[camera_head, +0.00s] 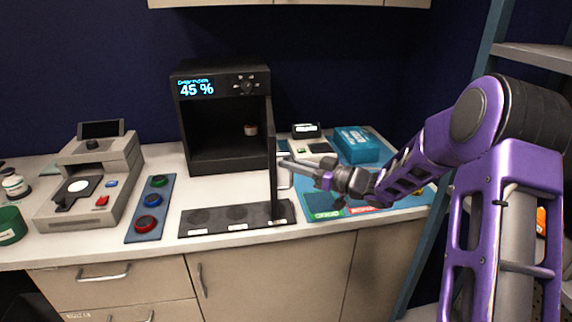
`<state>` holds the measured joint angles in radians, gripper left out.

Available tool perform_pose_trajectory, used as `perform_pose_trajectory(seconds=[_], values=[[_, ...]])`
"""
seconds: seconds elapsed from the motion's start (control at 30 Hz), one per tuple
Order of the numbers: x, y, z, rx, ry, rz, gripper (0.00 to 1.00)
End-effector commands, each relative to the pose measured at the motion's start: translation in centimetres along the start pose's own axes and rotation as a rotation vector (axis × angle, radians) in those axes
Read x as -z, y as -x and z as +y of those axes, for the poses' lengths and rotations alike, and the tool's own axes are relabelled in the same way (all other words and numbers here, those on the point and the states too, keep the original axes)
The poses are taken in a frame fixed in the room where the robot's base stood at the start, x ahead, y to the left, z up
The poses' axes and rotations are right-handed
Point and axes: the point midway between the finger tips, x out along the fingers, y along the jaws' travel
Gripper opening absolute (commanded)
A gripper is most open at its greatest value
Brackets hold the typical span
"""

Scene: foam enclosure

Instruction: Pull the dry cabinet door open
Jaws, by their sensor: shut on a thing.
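The dry cabinet (182,130) is a black box at the back of the counter, with a display reading 45 % on its top panel. Its door (272,165) is swung out toward me on the right side and shows nearly edge-on. The cabinet's inside is visible, with a small item (250,129) in it. A pale handle (284,181) is on the right face of the door. My gripper (288,163) reaches in from the right and is shut on the handle. The exact contact at the fingertips is small and hard to see.
A black mat (237,222) with round spots lies in front of the cabinet, under the door. A blue strip with colored rings (151,209) and a grey instrument (104,180) stand left. A blue box (356,144) and a colored mat (401,203) lie right. A ladder-like shelf (431,225) borders the right.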

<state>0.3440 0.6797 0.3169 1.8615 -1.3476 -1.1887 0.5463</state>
Motion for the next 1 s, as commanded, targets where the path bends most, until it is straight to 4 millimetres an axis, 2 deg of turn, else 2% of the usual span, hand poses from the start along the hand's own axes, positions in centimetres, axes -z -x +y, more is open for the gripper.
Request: perform_pose_trajectory(seconds=[0.2,0.77,0.8,0.93,1.0], values=[[0.47,0.25,0.79,-0.003,0.004,0.008,0.0],[0.52,0.32,0.93,-0.002,0.004,0.009,0.0],[0.51,0.32,0.93,-0.002,0.005,0.009,0.22],[0.37,0.35,0.85,0.0,0.004,0.006,0.45],[0.3,0.36,0.82,0.001,0.003,0.005,0.45]])
